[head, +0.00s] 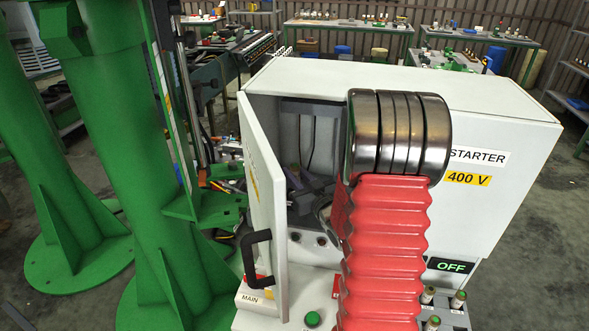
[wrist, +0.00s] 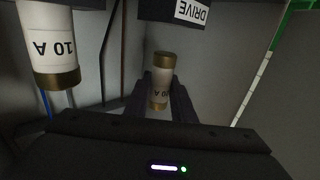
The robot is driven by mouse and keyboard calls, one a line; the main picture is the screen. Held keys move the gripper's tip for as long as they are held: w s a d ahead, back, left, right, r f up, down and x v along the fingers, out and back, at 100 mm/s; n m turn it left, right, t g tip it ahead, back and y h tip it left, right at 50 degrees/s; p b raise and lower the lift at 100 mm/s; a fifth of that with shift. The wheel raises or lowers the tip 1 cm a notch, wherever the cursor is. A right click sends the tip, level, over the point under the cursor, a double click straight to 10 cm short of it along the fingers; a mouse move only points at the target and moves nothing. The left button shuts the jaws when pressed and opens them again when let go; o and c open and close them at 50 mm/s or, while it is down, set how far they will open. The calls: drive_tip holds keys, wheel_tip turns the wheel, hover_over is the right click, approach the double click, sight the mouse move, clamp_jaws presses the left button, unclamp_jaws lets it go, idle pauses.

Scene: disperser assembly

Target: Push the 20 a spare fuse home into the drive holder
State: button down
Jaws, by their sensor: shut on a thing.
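In the wrist view a fuse (wrist: 160,76), white with brass caps, stands between the two dark fingers of my gripper (wrist: 161,104), which is shut on it. Its printing is upside down and only partly readable, ending in A. The drive holder (wrist: 154,9) is a dark block at the top edge with a white DRIVE label (wrist: 195,12). In the picture, a gap shows between the fuse's upper cap and the holder; the true depth is hard to judge.
A second fuse, marked 10 A (wrist: 54,48), hangs at the wrist view's left, close to my gripper. Dark and blue cables run near it. The cabinet (head: 480,100) has its door (head: 262,170) swung open at left. Green-capped posts (head: 428,295) stand at its lower front.

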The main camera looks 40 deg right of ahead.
drive_tip(key=shift+f, duration=1.05)
drive_tip(key=shift+f, duration=1.8)
idle(1.5)
drive_tip(key=c, duration=1.4)
unclamp_jaws()
drive_tip(key=shift+c, duration=0.2)
